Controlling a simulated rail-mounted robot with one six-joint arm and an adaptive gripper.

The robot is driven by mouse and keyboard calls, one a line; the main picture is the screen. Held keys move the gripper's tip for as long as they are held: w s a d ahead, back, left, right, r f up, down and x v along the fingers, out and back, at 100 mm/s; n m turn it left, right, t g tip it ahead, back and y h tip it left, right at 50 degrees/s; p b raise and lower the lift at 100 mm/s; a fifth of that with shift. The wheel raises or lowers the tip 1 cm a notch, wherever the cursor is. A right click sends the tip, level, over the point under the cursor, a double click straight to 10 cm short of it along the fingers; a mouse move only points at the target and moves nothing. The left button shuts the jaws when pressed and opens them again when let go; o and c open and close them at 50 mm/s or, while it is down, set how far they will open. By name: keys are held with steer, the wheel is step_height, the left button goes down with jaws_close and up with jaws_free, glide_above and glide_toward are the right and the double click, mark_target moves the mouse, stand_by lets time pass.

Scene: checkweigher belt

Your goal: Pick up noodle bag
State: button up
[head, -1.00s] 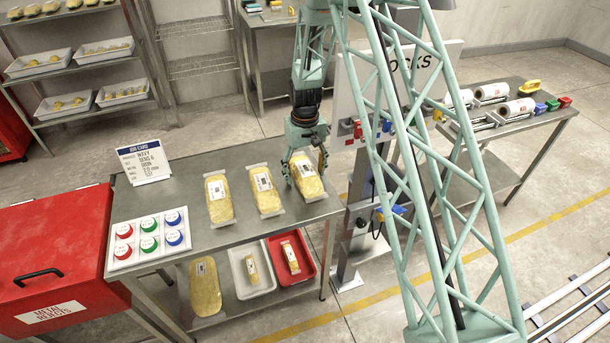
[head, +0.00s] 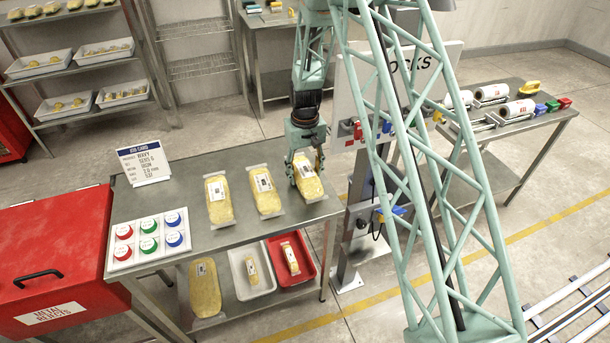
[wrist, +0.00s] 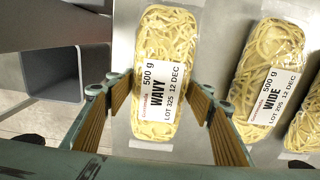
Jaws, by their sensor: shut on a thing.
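The noodle bag (wrist: 162,70) between my fingers is clear with yellow noodles and a white label reading WAVY 500 g. It also shows in the head view (head: 308,182) at the right end of the steel table. My gripper (wrist: 165,115) has a finger on each side of this bag and is shut on it; in the head view my gripper (head: 305,165) is over the bag. The bag appears to lie on or very close to the table top. A bag labelled WIDE (wrist: 268,75) lies beside it, and another bag (head: 218,198) lies further left in the head view.
A white tray (head: 240,285) and a red tray (head: 305,268) are on the lower shelf. A red metal-rejects box (head: 55,240) stands at left.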

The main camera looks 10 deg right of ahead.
mark_target(305, 169)
steer(key=shift+r, duration=0.15)
steer(key=shift+r, duration=4.9)
steer(key=w+d+r+b, duration=0.3)
steer(key=w+r, duration=0.4)
steer(key=w+d+r+m+b, duration=0.1)
steer(key=w+d+r+b, duration=0.2)
steer(key=w+r, duration=0.4)
steer(key=shift+w+d+r, duration=0.2)
steer(key=shift+d+r, duration=0.3)
